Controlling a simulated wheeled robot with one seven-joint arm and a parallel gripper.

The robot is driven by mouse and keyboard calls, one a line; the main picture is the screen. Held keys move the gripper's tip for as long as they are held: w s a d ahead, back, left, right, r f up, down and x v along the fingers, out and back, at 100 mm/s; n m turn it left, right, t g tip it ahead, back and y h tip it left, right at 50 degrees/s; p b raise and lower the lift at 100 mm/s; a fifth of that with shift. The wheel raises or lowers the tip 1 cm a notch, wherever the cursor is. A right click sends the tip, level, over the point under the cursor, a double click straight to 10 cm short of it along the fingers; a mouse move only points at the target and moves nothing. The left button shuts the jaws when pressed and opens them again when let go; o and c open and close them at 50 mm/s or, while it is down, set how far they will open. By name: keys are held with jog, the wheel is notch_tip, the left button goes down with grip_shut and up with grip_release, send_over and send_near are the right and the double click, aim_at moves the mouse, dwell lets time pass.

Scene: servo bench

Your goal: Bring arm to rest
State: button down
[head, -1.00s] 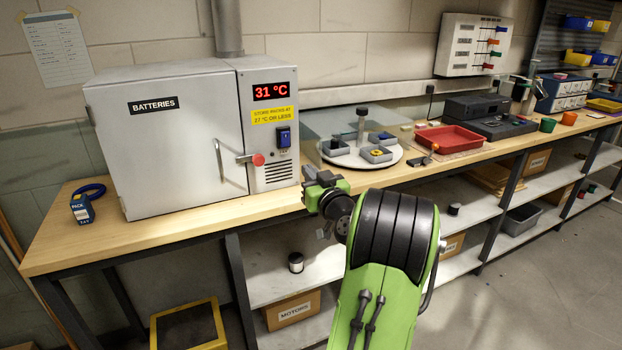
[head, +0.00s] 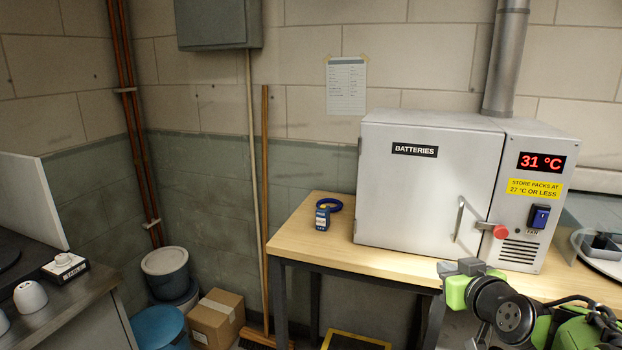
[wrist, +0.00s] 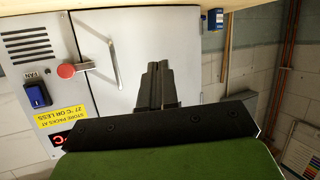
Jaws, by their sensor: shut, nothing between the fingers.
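My arm is green and black and shows at the lower right of the head view, in front of the bench and below the battery cabinet. In the wrist view my gripper (wrist: 157,84) is shut and empty, its dark fingers side by side. Behind them is the white door of the battery cabinet (wrist: 190,50), which appears upside down there. In the head view the cabinet (head: 420,195) stands on the bench with its door closed and its display reading 31 °C. The fingertips are hard to make out in the head view.
A blue pack (head: 323,218) with a looped strap lies on the wooden bench (head: 300,240) left of the cabinet. Buckets (head: 166,275), a cardboard box (head: 217,318) and a broom (head: 265,220) stand in the corner. A dark counter (head: 60,310) with white cups is at far left.

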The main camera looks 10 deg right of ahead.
jog(key=s+a+f+n+g+y, duration=0.1)
jog(key=s+a+g, duration=0.1)
jog(key=s+a, duration=0.5)
jog(key=s+a+f+n+g+y, duration=0.1)
jog(key=s+a+f+g, duration=0.15)
jog(key=a, duration=0.75)
jog(key=s+a+f+m+g, duration=0.1)
jog(key=s+a+g, duration=0.1)
jog(key=s, duration=0.5)
jog(key=s+a+f+g, duration=0.2)
jog(key=s, duration=0.4)
notch_tip(320, 180, up, 16)
jog(key=s+p, duration=0.1)
jog(key=p, duration=1.5)
jog(key=shift+s, duration=0.15)
jog(key=shift+d, duration=0.1)
